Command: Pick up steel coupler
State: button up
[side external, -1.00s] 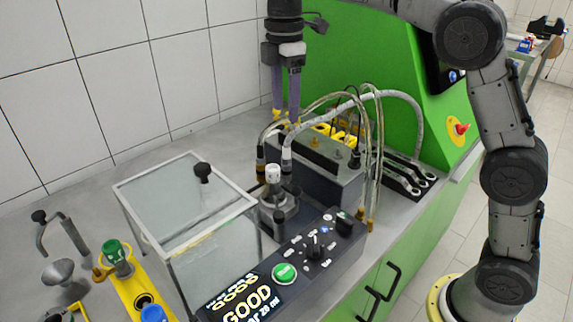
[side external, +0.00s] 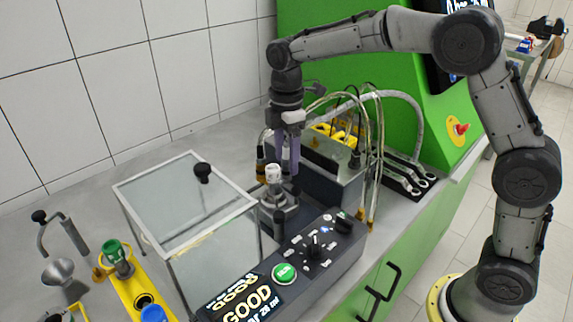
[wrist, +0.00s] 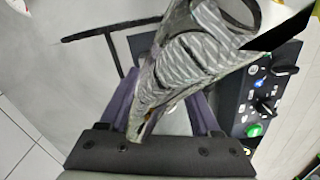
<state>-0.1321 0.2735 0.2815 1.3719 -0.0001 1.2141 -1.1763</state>
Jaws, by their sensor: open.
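My gripper (side external: 288,168) points down at the grey pump block, just right of and behind the white-capped metal fitting (side external: 273,175). Its two purple-grey fingers are apart. The wrist view shows a thick braided hose (wrist: 195,60) tapering to a greyish end (wrist: 145,112) between the open fingers; this appears to be the steel coupler, but I cannot tell whether the fingers touch it. In the side view the fingers hide this hose end.
The control panel (side external: 315,245) stands in front, with a clear-lidded box (side external: 185,205) to its left. Thin hoses (side external: 372,150) loop close to the right of my gripper. Wrenches (side external: 405,180) lie farther right. The green cabinet (side external: 330,50) rises behind.

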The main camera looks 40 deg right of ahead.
jog(key=shift+f, duration=0.5)
grip_shut()
jog(key=shift+r, duration=0.15)
